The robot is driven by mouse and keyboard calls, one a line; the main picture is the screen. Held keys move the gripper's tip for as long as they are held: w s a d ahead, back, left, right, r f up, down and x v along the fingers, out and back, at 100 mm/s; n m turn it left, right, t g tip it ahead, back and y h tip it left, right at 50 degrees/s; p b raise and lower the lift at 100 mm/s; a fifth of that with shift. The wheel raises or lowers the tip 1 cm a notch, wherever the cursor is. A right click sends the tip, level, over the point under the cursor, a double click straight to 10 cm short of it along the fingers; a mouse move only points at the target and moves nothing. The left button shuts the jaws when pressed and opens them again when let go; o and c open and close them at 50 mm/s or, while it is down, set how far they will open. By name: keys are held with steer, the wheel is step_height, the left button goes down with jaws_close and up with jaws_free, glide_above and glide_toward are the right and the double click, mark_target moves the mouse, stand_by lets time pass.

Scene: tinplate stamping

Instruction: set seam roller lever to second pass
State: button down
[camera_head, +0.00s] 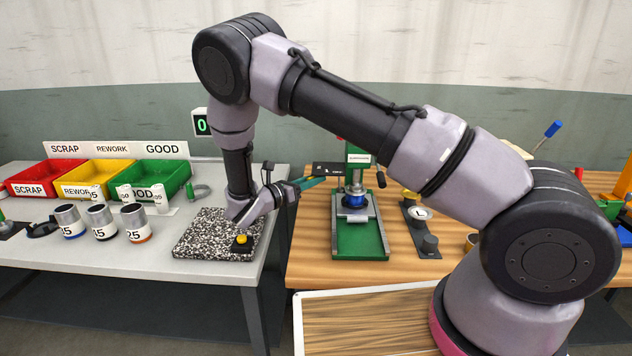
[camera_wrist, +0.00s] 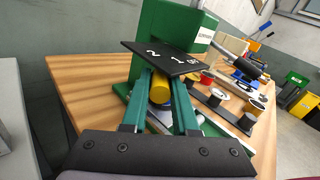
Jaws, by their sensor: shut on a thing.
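The seam roller is a green machine (camera_head: 358,165) on the wooden bench, also large in the wrist view (camera_wrist: 165,45). A black plate (camera_wrist: 165,58) with white marks, including a 2 and a 1, juts from it; its edge shows in the head view (camera_head: 328,168). A yellow lever grip (camera_wrist: 160,88) stands below the plate, between the teal fingers of my gripper (camera_wrist: 161,82). My gripper (camera_head: 312,182) is shut on this grip, left of the machine. The plate hides the lever's far part, so I cannot tell exactly which mark it is at.
A blue-ringed part (camera_head: 355,201) sits on the machine's green base (camera_head: 361,241). Round gauges and knobs (camera_head: 420,212) stand to its right. On the grey table (camera_head: 215,275) at left are a speckled plate (camera_head: 200,240), cans (camera_head: 101,221) and a red bin (camera_head: 24,181).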

steer(key=c, duration=0.7)
jaws_free()
steer(key=v, duration=1)
steer(key=shift+s+a, duration=0.25)
steer(key=shift+a, duration=0.05)
